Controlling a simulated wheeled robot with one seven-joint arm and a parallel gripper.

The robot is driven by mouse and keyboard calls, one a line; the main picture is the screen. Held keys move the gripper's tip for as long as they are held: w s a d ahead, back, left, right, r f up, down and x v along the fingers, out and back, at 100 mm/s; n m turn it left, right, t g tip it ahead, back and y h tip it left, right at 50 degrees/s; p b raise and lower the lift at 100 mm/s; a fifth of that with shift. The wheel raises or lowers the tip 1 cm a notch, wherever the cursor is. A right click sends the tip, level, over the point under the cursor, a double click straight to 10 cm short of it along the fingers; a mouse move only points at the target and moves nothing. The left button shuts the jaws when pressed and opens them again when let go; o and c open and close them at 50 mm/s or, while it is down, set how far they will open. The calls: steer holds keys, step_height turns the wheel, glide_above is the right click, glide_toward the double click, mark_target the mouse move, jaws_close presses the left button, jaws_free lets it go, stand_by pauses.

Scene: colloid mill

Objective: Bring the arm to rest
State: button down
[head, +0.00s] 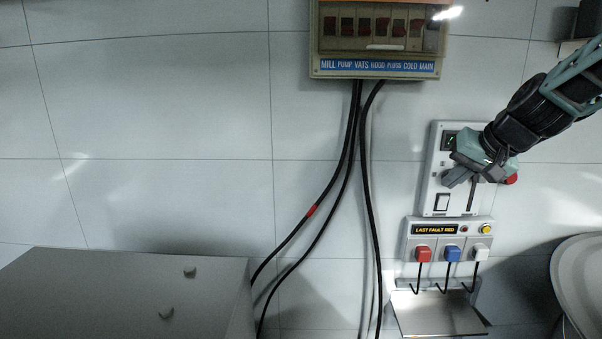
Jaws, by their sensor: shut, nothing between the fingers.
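My gripper (452,180) is at the end of my arm, which reaches in from the right edge. It is shut and empty. It is in front of a white control panel (441,204) on the tiled wall and hides part of it. The panel shows a small dark display, a white rocker switch, a vertical slot and a red knob (511,179) at its right side. Whether the gripper touches the panel I cannot tell.
Below is a plug box (408,247) reading "LAST FAULT RED", with red, blue and white plugs. A breaker box (316,60) hangs above, with black cables (348,150) running down. A grey cabinet (120,285) stands lower left, a round vessel (590,280) lower right. The wall at left is bare.

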steer(key=s+a+f+n+g, duration=0.2)
steer(key=s+a+f+n, duration=0.15)
steer(key=s+a, duration=0.55)
steer(key=s+a+f+n+g, duration=0.3)
steer(key=s+a+f, duration=0.1)
steer(key=s+a, duration=0.4)
steer(key=s+a+f+n+g+h, duration=0.1)
steer(key=s+f+n, duration=0.1)
steer(key=s, duration=0.6)
steer(key=s+f+n+g+h, duration=0.1)
steer(key=s+f+n, duration=0.1)
steer(key=s, duration=0.7)
steer(key=shift+a+f+n, duration=0.35)
steer(key=shift+a+n, duration=0.05)
steer(key=shift+n, duration=0.05)
